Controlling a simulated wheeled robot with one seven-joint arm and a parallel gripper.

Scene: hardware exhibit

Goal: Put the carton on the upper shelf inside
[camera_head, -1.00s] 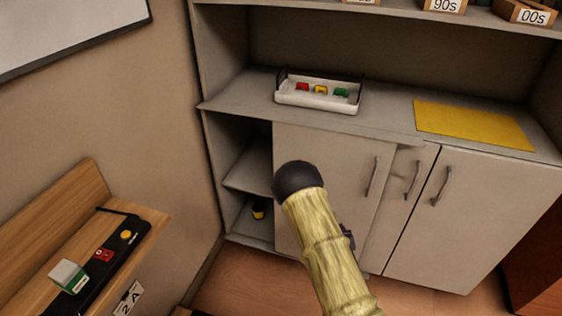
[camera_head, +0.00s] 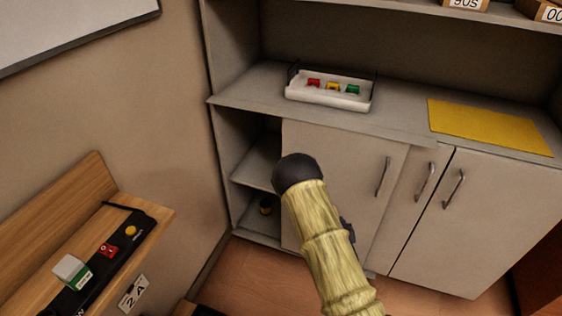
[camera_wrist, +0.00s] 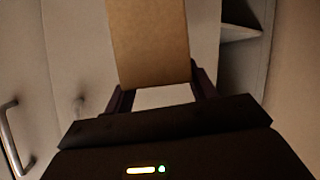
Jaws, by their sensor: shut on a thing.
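A plain brown carton (camera_wrist: 150,42) stands between the fingers of my gripper (camera_wrist: 157,88) in the wrist view, and the gripper is shut on it. The carton and gripper are hidden behind my arm in the head view. The cabinet's left bay is open, and its inner shelf (camera_head: 256,172) shows as a narrow strip left of the sliding door (camera_head: 335,150). Part of this opening and a shelf edge (camera_wrist: 238,32) show at upper right in the wrist view, to the right of the carton and apart from it.
A white tray (camera_head: 328,98) with coloured pieces and a yellow mat (camera_head: 488,126) lie on the countertop. A wooden wall ledge (camera_head: 150,212) with a black control strip juts out at left. Door handles (camera_head: 383,177) protrude.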

